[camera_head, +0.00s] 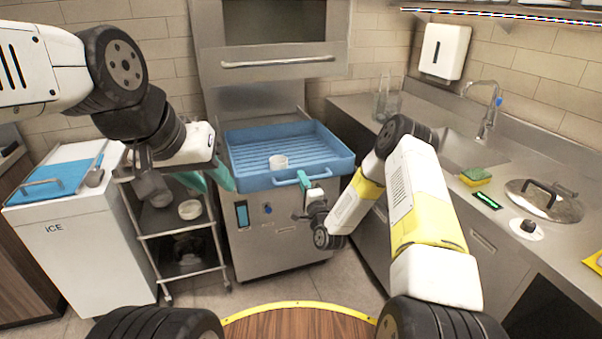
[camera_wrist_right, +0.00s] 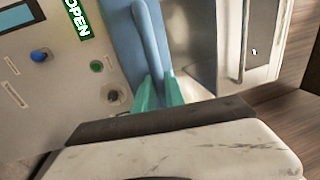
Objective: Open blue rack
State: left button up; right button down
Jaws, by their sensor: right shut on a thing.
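The blue rack (camera_head: 250,150) sits in the open front of the steel dishwasher (camera_head: 280,235), with a slatted floor and a handle bar along its front. My right gripper (camera_head: 304,181) is shut on the right part of that handle. In the right wrist view, its teal fingers (camera_wrist_right: 159,92) close around the lower end of the blue handle (camera_wrist_right: 148,40). My left gripper (camera_head: 208,180) is at the rack's left, over the cart, with its teal fingers apart and nothing between them.
A white cup (camera_head: 278,162) stands in the rack. A wire cart (camera_head: 183,236) with bowls and an ice chest (camera_head: 80,245) stand to the left. The steel counter (camera_head: 500,205) on the right has a sink, a sponge (camera_head: 475,175) and a lid (camera_head: 545,200). The dishwasher hood is raised.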

jog(key=c, duration=1.4)
grip_release()
jog(key=v, duration=0.7)
jog(key=shift+s, duration=0.4)
jog(key=shift+d+f, duration=0.15)
